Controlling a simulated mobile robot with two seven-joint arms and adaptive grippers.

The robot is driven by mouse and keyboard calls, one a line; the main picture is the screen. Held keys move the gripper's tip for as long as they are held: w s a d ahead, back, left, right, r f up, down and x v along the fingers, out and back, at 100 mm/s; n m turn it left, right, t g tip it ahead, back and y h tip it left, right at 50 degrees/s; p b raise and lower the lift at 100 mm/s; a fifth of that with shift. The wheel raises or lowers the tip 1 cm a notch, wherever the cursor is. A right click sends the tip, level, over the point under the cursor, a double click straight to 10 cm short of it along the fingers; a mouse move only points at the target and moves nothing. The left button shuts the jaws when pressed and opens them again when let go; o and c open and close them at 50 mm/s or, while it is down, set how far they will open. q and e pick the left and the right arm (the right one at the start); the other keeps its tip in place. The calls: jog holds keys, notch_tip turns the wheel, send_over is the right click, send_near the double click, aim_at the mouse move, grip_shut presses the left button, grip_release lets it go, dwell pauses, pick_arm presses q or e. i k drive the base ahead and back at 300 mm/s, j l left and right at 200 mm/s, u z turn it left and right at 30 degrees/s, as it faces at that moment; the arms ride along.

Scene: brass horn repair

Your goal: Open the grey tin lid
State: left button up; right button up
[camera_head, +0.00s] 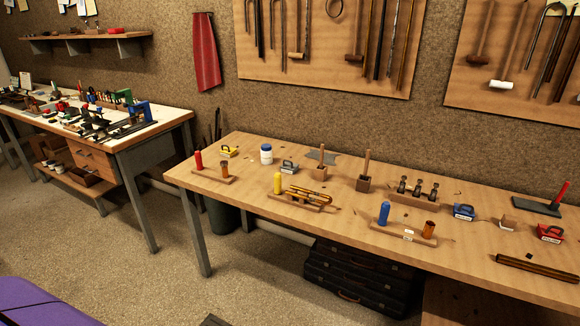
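A small grey tin (289,167) with a pale label on its front stands on the wooden workbench (330,225), left of the middle. It is too small here to tell the state of its lid. Similar tins stand apart from it on the same bench: a yellow one (229,151) to its left, a blue one (463,211) and a red one (549,234) to the right. Neither of my grippers shows in this view.
A yellow bottle (278,183) and brass tubes (307,195) are in front. Black cases (360,277) lie below the bench.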

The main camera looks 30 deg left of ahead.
aim_at(288, 164)
jog(key=i+j+z, duration=0.1)
jog(key=j, duration=0.25)
jog(key=i+j, duration=0.2)
jog(key=j, duration=0.15)
jog(key=i+j+z, duration=0.15)
jog(key=j, duration=0.2)
jog(key=i+j, duration=0.1)
jog(key=j, duration=0.25)
jog(key=z, duration=0.05)
